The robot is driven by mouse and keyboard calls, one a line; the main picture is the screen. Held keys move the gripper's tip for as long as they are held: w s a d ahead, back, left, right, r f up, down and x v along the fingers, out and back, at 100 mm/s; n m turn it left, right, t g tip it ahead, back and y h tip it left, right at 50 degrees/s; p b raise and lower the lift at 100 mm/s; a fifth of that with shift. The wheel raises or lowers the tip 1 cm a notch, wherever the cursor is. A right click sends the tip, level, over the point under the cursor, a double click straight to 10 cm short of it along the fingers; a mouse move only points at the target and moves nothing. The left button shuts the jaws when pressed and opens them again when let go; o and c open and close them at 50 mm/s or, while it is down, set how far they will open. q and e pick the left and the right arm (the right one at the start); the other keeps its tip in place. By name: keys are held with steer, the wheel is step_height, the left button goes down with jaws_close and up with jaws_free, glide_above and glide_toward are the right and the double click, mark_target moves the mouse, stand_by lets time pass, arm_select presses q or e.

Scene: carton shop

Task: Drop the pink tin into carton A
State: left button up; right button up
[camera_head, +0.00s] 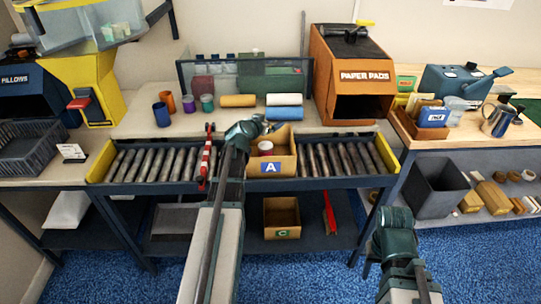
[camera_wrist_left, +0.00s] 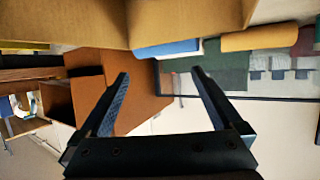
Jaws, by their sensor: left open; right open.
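Carton A (camera_head: 284,160) is an open brown box with a blue "A" label, standing on the roller conveyor. A pinkish-red tin with a pale top (camera_head: 265,148) is inside carton A, near its left side. My left gripper (camera_head: 262,122) is open and empty, at the back left of carton A, above its rim. In the left wrist view, both fingers of my left gripper (camera_wrist_left: 160,75) are spread with nothing between them, and a brown carton wall (camera_wrist_left: 190,18) crosses the top. My right gripper (camera_head: 378,258) is open, low at the front right, away from the carton; its fingers are hardly visible.
The roller conveyor (camera_head: 335,158) is clear on both sides of the carton, apart from a red-and-white bar (camera_head: 207,160) on its left. Carton C (camera_head: 282,213) is on the shelf below.

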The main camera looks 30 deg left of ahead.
arm_select(q)
steer(key=p+v, duration=0.5)
steer(key=v, duration=0.9)
steer(key=shift+w+f, duration=0.1)
steer(key=s+d+f+m+g+h+p, duration=0.1)
steer(key=d+f+m+g+h+p, duration=0.2)
steer(key=d, duration=0.9)
steer(key=s+d+f+m+g+h, duration=0.1)
steer(key=s+d+f+g+h, duration=0.2)
steer(key=d, duration=1)
steer(key=s+d+f+g+y+p, duration=0.1)
steer(key=s+d+g+y+p, duration=0.2)
steer(key=s+d+g+y, duration=0.3)
steer(key=s+d+g, duration=0.1)
steer(key=s+d, duration=0.4)
steer(key=s, duration=0.2)
steer(key=shift+s+f+m+g, duration=0.3)
steer(key=shift+m+g, duration=0.1)
